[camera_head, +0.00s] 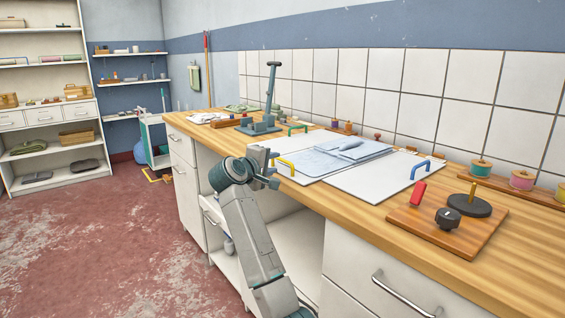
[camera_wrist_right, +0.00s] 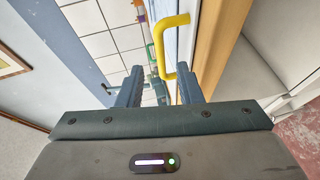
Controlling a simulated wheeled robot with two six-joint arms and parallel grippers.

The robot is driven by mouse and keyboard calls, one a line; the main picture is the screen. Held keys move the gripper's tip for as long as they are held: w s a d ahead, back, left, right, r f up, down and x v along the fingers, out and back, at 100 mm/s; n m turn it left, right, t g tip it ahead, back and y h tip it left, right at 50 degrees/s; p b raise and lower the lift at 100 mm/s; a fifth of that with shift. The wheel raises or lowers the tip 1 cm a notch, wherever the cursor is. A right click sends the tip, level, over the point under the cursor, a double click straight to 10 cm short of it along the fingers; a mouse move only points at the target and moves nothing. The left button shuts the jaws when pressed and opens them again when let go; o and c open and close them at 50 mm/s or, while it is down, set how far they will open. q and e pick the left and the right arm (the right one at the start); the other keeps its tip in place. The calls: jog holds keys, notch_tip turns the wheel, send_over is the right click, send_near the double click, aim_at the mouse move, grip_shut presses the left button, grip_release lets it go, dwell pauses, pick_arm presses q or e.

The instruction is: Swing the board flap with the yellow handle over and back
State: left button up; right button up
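The yellow handle (camera_head: 286,165) stands on the near-left white board flap (camera_head: 303,178), which lies flat on the wooden worktop. A blue-patterned cloth or sheet (camera_head: 335,162) covers much of the boards' middle. My right gripper (camera_head: 273,170) is just left of the yellow handle, at the worktop's front edge. In the right wrist view the yellow handle (camera_wrist_right: 158,42) shows ahead of the fingers, close to the right-hand fingertip. The fingers (camera_wrist_right: 160,88) are apart with nothing gripped between them. I cannot tell whether a fingertip touches the handle. My left gripper is not in view.
A blue handle (camera_head: 420,165) stands on the right board, a green handle (camera_head: 298,129) at the back left. A wooden plate (camera_head: 437,224) with a red lever, black knob and disc lies right. A blue-grey stand (camera_head: 270,95) is at the back. Spools (camera_head: 481,168) line the wall.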

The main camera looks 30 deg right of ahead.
aim_at(282, 160)
jog(key=x, duration=0.7)
jog(key=shift+a, duration=0.1)
grip_shut()
